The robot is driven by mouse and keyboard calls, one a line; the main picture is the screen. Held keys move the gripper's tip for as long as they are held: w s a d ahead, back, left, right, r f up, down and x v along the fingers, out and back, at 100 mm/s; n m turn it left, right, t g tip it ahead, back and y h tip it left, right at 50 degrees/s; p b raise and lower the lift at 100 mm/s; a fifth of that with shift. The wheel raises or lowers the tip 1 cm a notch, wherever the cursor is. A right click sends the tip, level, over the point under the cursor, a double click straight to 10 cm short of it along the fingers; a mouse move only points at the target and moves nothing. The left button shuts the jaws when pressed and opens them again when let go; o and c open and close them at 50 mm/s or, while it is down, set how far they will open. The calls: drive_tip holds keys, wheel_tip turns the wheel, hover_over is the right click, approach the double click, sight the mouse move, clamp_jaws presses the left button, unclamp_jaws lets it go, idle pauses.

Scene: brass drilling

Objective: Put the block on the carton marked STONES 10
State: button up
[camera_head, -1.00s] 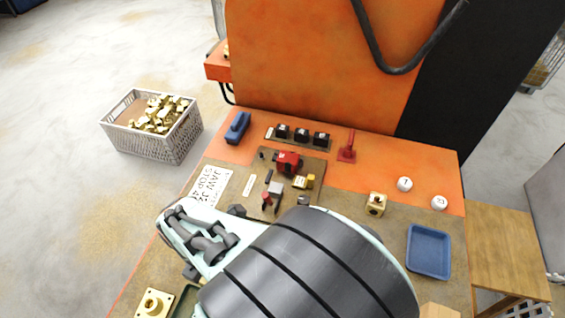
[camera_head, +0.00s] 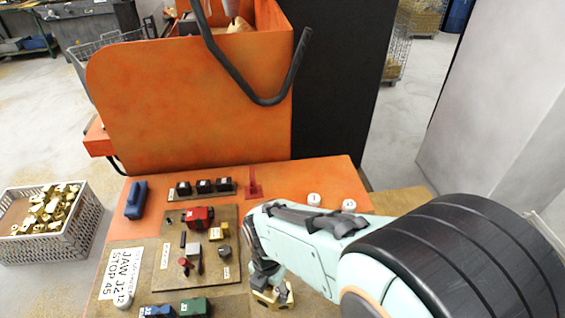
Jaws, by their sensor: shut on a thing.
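A small tan-yellow block (camera_head: 273,298) with a dark hole shows at the lower middle of the head view, directly under my gripper. My gripper (camera_head: 267,279) points down and is shut on the block; the fingertips are partly hidden by my own arm. I cannot tell whether the block touches the bench. No carton marked STONES 10 can be made out in this view.
The bench holds a brown board (camera_head: 172,262) with a red device (camera_head: 199,218), a black switch row (camera_head: 205,187), a blue block (camera_head: 136,200) and white knobs (camera_head: 314,199). A basket of brass parts (camera_head: 75,238) stands at left. An orange housing (camera_head: 190,100) rises behind.

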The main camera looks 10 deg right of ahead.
drive_tip(key=s+d+r+m, duration=0.15)
drive_tip(key=d+m, duration=0.35)
drive_tip(key=d, duration=0.6)
drive_tip(key=s+d+r+m, duration=0.1)
drive_tip(key=s+d+m, duration=0.3)
drive_tip(key=d, duration=0.7)
drive_tip(key=shift+m, duration=0.9)
drive_tip(key=f, duration=0.2)
drive_tip(key=d+f, duration=0.1)
drive_tip(key=f, duration=0.1)
drive_tip(key=shift+w+f, duration=0.1)
drive_tip(key=shift+w, duration=0.3)
drive_tip(key=shift+f, duration=1.95)
drive_tip(key=shift+f, duration=0.1)
drive_tip(key=o, duration=1.2)
drive_tip(key=shift+o, duration=0.2)
